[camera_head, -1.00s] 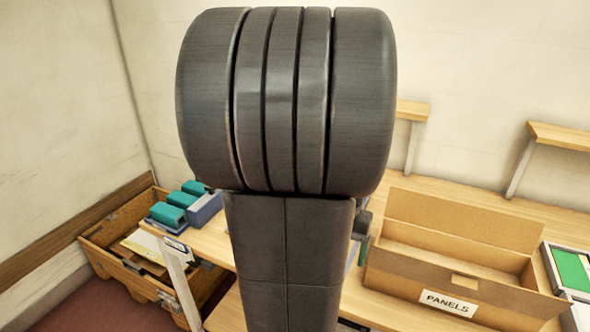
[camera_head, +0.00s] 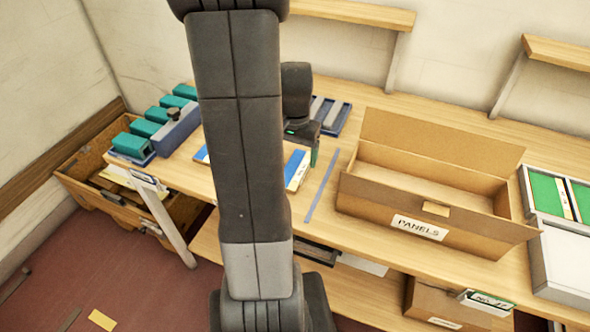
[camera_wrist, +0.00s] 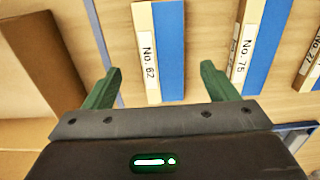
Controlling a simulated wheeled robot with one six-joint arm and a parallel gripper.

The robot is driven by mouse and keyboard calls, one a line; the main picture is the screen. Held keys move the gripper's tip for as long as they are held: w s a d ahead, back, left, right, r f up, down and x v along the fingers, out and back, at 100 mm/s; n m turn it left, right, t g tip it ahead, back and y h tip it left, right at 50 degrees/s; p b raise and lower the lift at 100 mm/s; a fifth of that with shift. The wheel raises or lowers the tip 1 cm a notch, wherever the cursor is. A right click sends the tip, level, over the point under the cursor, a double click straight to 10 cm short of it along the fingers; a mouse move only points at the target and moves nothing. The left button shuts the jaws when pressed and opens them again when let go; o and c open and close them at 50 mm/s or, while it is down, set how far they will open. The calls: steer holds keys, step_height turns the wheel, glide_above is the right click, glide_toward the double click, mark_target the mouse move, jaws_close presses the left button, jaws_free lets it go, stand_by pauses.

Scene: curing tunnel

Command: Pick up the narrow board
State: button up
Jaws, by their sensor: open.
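In the wrist view, a board labelled No. 62 (camera_wrist: 171,45), blue with a cream labelled strip, lies on the wooden bench between my gripper's fingers. My gripper (camera_wrist: 160,67) is open, its two green fingers apart on either side of that board. A second blue and cream board, No. 75 (camera_wrist: 265,45), lies to its right. Part of another labelled board (camera_wrist: 310,65) shows at the right edge. I cannot tell by width alone which is the narrow one. In the head view, my arm hides most of the boards; a blue and white end (camera_head: 298,168) shows beside my gripper (camera_head: 312,152).
An open cardboard box marked PANELS (camera_head: 372,193) stands right of the boards. A grey tray with green panels (camera_head: 535,215) is at the far right. Several teal blocks (camera_head: 145,128) stand at the left, above a wooden crate (camera_head: 85,185). A blue tray (camera_head: 340,118) lies behind my gripper.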

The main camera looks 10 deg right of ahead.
mark_target(295, 168)
steer(key=f, duration=0.4)
steer(key=shift+w+d, duration=0.1)
steer(key=shift+w, duration=0.3)
steer(key=shift+f, duration=0.55)
steer(key=shift+c, duration=0.4)
steer(key=c, duration=1)
